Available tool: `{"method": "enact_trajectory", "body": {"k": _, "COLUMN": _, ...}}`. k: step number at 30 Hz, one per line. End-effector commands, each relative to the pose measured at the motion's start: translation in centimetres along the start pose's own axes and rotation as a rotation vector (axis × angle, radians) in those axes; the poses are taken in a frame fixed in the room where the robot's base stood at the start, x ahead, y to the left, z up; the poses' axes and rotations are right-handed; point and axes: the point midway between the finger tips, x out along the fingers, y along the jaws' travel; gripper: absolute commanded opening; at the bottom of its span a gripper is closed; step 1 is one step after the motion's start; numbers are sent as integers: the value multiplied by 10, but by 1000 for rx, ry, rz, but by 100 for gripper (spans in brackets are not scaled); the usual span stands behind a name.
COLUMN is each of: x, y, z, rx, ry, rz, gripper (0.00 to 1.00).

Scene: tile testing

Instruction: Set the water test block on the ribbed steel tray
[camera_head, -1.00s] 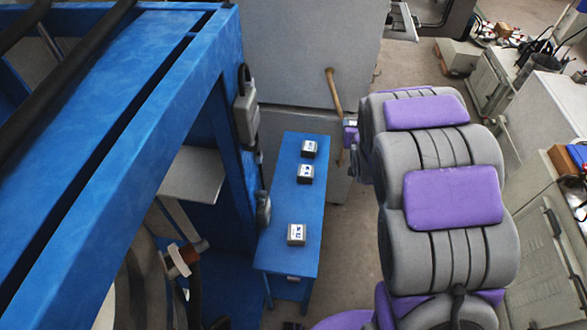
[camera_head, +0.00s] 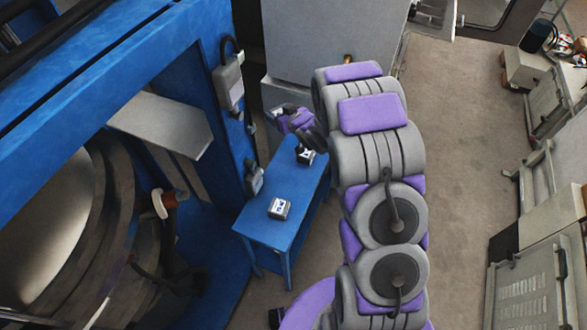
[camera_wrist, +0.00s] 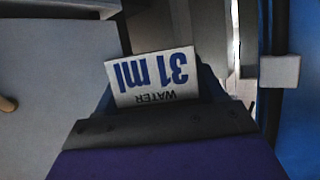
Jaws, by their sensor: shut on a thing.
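The water test block (camera_wrist: 155,78) fills the middle of the wrist view, its white label reading "31 ml WATER" upside down. My gripper (camera_wrist: 155,118) is shut on it. In the head view my gripper (camera_head: 284,112) is over the far end of the blue bench, and the block in it is too small and covered to make out. A pale grey metal plate (camera_head: 165,122) sticks out from the blue frame at left. I see no ribs on it, so I cannot tell whether it is the ribbed steel tray.
Two similar labelled blocks stand on the blue bench (camera_head: 262,238): one near the front (camera_head: 279,208), one farther back (camera_head: 306,156) beside my arm. The blue frame (camera_head: 190,55) borders the bench at left. Grey cabinets (camera_head: 540,240) stand at right, with open floor between.

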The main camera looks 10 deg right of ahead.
Motion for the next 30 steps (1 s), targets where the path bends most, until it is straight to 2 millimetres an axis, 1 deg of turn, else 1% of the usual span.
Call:
{"method": "enact_trajectory", "body": {"k": 1, "x": 6, "y": 3, "z": 9, "rx": -15, "ry": -1, "rz": -37, "gripper": 15}}
{"method": "enact_trajectory", "body": {"k": 3, "x": 12, "y": 3, "z": 23, "rx": -40, "ry": 2, "rz": -101, "gripper": 15}}
{"method": "enact_trajectory", "body": {"k": 7, "x": 18, "y": 4, "z": 52, "rx": -87, "ry": 4, "rz": -218, "gripper": 15}}
{"method": "enact_trajectory", "body": {"k": 9, "x": 17, "y": 4, "z": 73, "rx": -108, "ry": 2, "rz": -281, "gripper": 15}}
{"method": "enact_trajectory", "body": {"k": 11, "x": 15, "y": 4, "z": 86, "rx": -130, "ry": 6, "rz": -332, "gripper": 15}}
{"method": "enact_trajectory", "body": {"k": 12, "x": 14, "y": 2, "z": 97, "rx": -142, "ry": 7, "rz": -365, "gripper": 15}}
{"method": "enact_trajectory", "body": {"k": 16, "x": 6, "y": -1, "z": 125, "rx": -178, "ry": 9, "rz": -453, "gripper": 15}}
{"method": "enact_trajectory", "body": {"k": 18, "x": 3, "y": -3, "z": 136, "rx": -194, "ry": 9, "rz": -486, "gripper": 15}}
{"method": "enact_trajectory", "body": {"k": 23, "x": -2, "y": -8, "z": 152, "rx": -214, "ry": 6, "rz": -529, "gripper": 15}}
{"method": "enact_trajectory", "body": {"k": 26, "x": 1, "y": -10, "z": 160, "rx": -217, "ry": 5, "rz": -536, "gripper": 15}}
{"method": "enact_trajectory", "body": {"k": 30, "x": 9, "y": -10, "z": 179, "rx": -217, "ry": 5, "rz": -535, "gripper": 15}}
